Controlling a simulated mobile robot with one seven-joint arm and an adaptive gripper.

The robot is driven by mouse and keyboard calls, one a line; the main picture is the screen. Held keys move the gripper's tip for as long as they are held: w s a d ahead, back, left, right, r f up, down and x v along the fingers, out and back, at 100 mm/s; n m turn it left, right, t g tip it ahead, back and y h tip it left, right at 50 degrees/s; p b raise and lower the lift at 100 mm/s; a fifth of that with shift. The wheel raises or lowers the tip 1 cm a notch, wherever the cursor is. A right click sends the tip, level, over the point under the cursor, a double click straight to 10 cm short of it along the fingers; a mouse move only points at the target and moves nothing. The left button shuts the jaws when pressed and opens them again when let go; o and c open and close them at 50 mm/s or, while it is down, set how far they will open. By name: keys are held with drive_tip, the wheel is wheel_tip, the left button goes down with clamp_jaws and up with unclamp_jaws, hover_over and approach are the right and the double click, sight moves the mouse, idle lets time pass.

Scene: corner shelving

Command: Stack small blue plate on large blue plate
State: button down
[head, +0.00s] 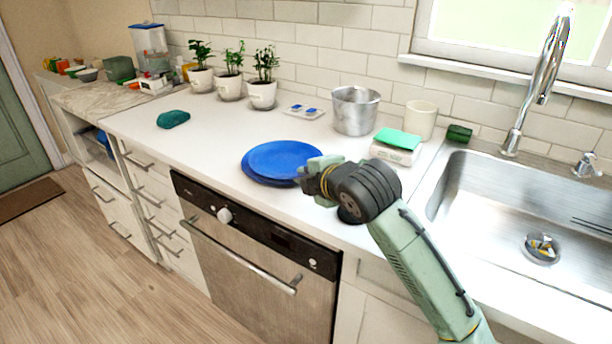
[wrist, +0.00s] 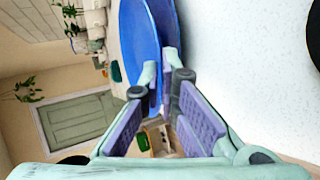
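The small blue plate (head: 285,158) is above the large blue plate (head: 252,176) on the white counter, a little offset, so the large plate's rim shows at left and front. The wrist view shows the upper plate (wrist: 138,42) and the lower plate (wrist: 166,22) side by side with a narrow gap between their rims. My gripper (head: 312,172) is at the right edge of the plates. Its fingertips (wrist: 159,70) pinch the small plate's near rim, one on each side. Whether the plates touch at the far side is hidden.
A metal pot (head: 355,110), a box with a green sponge (head: 398,140) and a white cup (head: 420,119) stand behind. The sink (head: 500,200) is at right, potted plants (head: 262,80) at the back. The counter left of the plates is clear up to a teal object (head: 173,119).

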drive_tip(key=shift+f+b, duration=0.45)
drive_tip(key=shift+f, duration=0.2)
drive_tip(key=c, duration=2.3)
unclamp_jaws()
drive_tip(key=o, duration=0.5)
drive_tip(key=shift+r+p, duration=0.45)
drive_tip(key=shift+r, duration=0.15)
drive_tip(key=shift+s+d+r, duration=0.1)
drive_tip(key=shift+r, duration=0.2)
drive_tip(key=b+v, duration=0.3)
drive_tip(key=v, duration=0.8)
drive_tip(key=shift+s, duration=0.35)
